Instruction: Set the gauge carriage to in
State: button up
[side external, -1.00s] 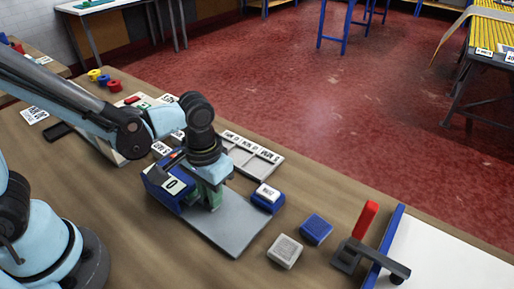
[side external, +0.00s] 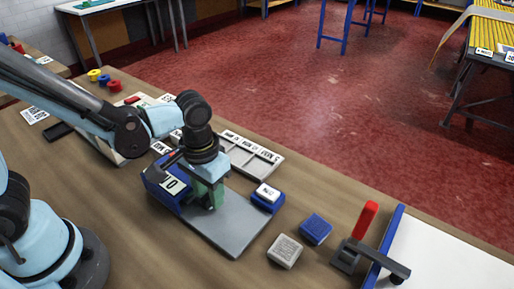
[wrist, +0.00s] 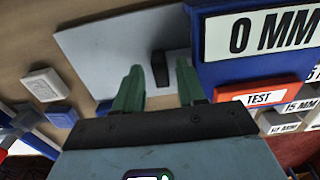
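The gauge (side external: 160,187) is a blue box beside a flat grey plate (side external: 238,226), with a white label on its top. In the wrist view the label (wrist: 262,32) reads 0 MM, and an orange TEST label (wrist: 258,97) sits on the near side. A small black upright piece (wrist: 161,62), perhaps the carriage, stands at the plate in the wrist view. My gripper (wrist: 158,68) has its two green fingers open on either side of this piece, with gaps visible. In the side view my gripper (side external: 209,196) is low over the plate, beside the blue box; its fingertips are partly hidden.
A grey tray (side external: 262,172) with labelled compartments lies behind the gauge. A blue block with a white top (side external: 267,195), a blue block (side external: 316,229) and a grey-white block (side external: 285,251) stand right of the plate. A red-handled clamp (side external: 362,225) stands farther right.

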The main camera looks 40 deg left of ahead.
jog(key=d, duration=0.9)
jog(key=shift+d+r, duration=0.1)
jog(key=shift+r, duration=0.1)
notch_tip(320, 180, up, 12)
jog(key=w+a+r, duration=0.1)
jog(key=w+a, duration=0.1)
jog(key=a, duration=0.7)
jog(key=w+a+r, duration=0.2)
jog(key=w+a, duration=0.1)
jog(key=a, duration=0.7)
jog(key=shift+a, duration=0.3)
jog(key=shift+w, duration=0.1)
jog(key=s+d+f, duration=0.2)
jog(key=s+d, duration=0.1)
jog(key=d, duration=0.6)
jog(key=s+d+f, duration=0.1)
jog(key=s+d, duration=0.1)
jog(key=d, duration=0.8)
jog(key=shift+s+a+f, duration=0.1)
jog(key=shift+f, duration=6.1)
